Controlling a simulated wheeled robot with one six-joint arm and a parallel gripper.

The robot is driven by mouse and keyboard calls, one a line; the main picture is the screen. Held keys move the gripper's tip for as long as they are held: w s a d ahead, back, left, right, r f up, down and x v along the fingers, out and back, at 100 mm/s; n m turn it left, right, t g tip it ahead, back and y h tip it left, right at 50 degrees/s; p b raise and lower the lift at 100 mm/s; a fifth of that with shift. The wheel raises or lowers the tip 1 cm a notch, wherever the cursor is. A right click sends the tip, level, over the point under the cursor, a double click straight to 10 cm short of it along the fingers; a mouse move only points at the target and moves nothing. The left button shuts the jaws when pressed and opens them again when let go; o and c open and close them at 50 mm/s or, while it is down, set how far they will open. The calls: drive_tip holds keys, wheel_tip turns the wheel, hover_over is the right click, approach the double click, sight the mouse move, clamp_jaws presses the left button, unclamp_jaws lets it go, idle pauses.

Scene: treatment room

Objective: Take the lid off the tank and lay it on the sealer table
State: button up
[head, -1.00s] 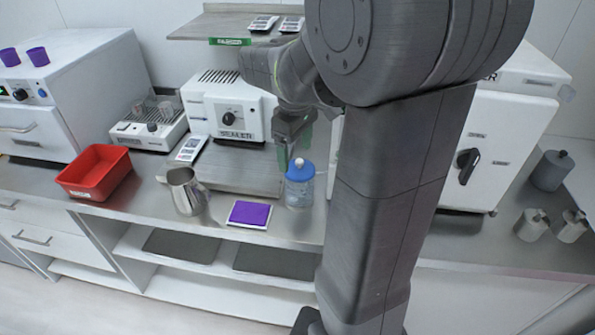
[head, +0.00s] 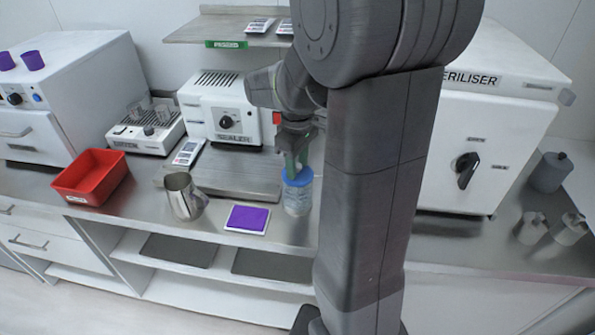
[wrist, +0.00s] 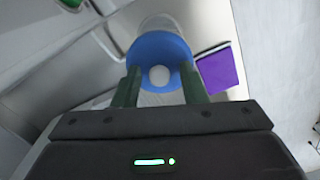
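The tank (head: 298,199) is a clear jar standing upright on the counter, right of the purple pad. Its blue lid (head: 299,177) is on top; in the wrist view the lid (wrist: 146,48) shows a white round knob (wrist: 159,75). My gripper (head: 296,168) is right over the lid in the head view. In the wrist view my gripper (wrist: 158,88) is open, with a green finger on each side of the knob and a gap to it. The sealer table (head: 236,178) is the flat metal plate in front of the white sealer (head: 222,112), left of the tank.
A steel jug (head: 184,197) and a purple pad (head: 247,218) stand near the sealer table's front edge. A red bin (head: 92,178) is further left. The steriliser (head: 480,150) is at the right. A shelf (head: 225,30) hangs above the sealer. The sealer table's middle looks bare.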

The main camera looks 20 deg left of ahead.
drive_tip(key=shift+s+d+f, duration=0.1)
drive_tip(key=shift+s+f, duration=0.05)
drive_tip(key=shift+f, duration=0.15)
drive_tip(key=shift+c, duration=0.3)
